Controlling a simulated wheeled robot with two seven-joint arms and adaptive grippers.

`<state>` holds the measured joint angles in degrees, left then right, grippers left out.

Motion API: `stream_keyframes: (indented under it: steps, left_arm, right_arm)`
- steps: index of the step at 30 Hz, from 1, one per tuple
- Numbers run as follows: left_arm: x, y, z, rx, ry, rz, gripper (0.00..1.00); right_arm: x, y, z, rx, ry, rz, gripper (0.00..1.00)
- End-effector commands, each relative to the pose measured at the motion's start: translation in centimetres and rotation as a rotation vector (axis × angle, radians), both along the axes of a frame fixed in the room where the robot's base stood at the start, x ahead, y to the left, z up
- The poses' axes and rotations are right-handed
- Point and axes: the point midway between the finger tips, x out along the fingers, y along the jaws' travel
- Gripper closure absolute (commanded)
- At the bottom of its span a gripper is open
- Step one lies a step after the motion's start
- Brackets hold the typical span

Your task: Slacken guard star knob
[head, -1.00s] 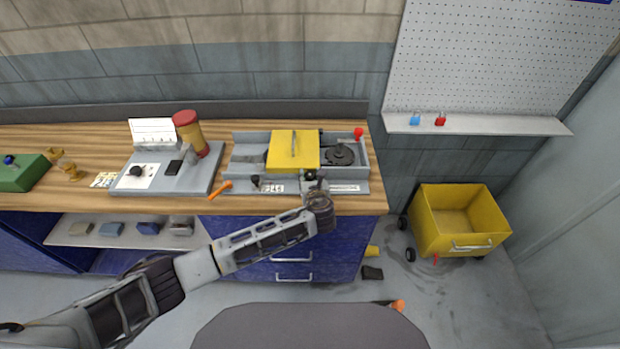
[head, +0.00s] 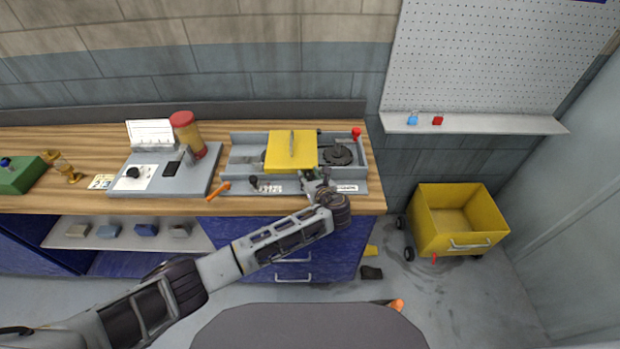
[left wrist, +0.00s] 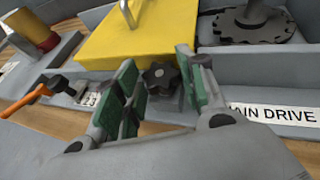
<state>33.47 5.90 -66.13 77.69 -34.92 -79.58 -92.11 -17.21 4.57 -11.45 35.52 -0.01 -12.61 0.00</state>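The guard's dark star knob (left wrist: 161,78) sits on the front of the machine, at the lower edge of the yellow guard (left wrist: 130,32). The yellow guard also shows in the head view (head: 291,150). My left gripper (head: 318,180) is at the machine's front side, below the guard's right corner. In the left wrist view its green-padded fingers (left wrist: 157,65) are open, one on each side of the star knob, with gaps visible. I cannot tell the knob clearly in the head view, where the gripper is close to it. My right gripper is not in view.
A toothed dark wheel (left wrist: 255,22) lies right of the guard, above a "MAIN DRIVE" label (left wrist: 275,114). An orange-handled lever (left wrist: 25,98) is at left. A yellow cart (head: 458,222) is at right.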

Motion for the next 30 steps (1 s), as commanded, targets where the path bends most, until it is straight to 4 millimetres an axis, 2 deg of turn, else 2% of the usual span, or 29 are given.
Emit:
stream_keyframes:
  steps: [1,3,4,17,23,30]
  left_arm:
    - [0.0,0.0,0.0,0.000,0.000,0.000,0.51]
    - [0.0,0.0,0.0,0.000,0.000,0.000,0.42]
    - [0.0,0.0,0.0,0.000,0.000,0.000,0.41]
    - [-0.3,-0.1,0.0,-0.001,0.001,-0.001,0.41]
    - [-1.3,-0.5,0.5,-0.001,0.001,-0.001,0.41]
    - [-3.6,-1.4,1.5,-0.002,0.002,-0.003,0.41]
  right_arm:
    - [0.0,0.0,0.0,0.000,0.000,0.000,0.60]
    - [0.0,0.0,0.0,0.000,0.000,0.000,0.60]
    - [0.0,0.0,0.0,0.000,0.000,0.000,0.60]
    - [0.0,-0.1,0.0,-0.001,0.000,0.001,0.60]
    - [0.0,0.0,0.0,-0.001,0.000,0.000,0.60]
    - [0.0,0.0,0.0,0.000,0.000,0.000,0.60]
